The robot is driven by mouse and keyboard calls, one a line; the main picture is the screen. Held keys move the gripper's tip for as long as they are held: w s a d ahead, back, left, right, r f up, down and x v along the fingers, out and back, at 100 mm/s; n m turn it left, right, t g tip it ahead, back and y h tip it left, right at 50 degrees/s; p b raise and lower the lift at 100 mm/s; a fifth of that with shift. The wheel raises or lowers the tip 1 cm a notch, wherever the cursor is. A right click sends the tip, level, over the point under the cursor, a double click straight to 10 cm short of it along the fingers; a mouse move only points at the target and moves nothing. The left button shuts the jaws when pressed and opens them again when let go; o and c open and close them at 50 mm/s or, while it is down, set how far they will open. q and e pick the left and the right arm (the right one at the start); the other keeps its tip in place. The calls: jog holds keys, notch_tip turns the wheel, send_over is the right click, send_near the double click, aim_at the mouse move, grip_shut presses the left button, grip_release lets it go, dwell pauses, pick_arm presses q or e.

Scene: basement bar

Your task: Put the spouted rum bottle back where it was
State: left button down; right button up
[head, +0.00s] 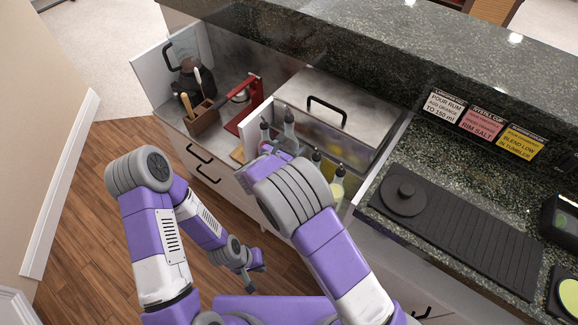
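Several bottles with dark pour spouts stand in an open-topped white rack or drawer (365,181) at the front of the counter. A clear one (290,133) is towards the left, and yellow-green ones (337,188) are on the right. I cannot tell which is the rum bottle. My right arm reaches up to these bottles. Its gripper (277,151) is mostly hidden behind its own wrist, close to the clear bottle, and I cannot tell whether it holds it. My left gripper (257,279) hangs low over the floor, fingers apart and empty, away from the bottles.
A steel lidded bin (350,100) with a black handle stands behind the bottles. A wooden utensil holder (203,121) and a red press (243,118) are to the left. Recipe cards (481,124) and a black mat (455,228) are on the right. Wood floor is clear at left.

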notch_tip(320, 180, down, 5)
jog(key=shift+s+f+b, duration=0.1)
jog(key=shift+f+b, duration=0.05)
jog(key=shift+b, duration=0.6)
jog(key=shift+f+b, duration=0.5)
jog(key=shift+f, duration=1.6)
jog(key=shift+f+b, duration=0.2)
jog(key=shift+b, duration=0.1)
jog(key=o, duration=1.5)
jog(key=shift+c, duration=0.2)
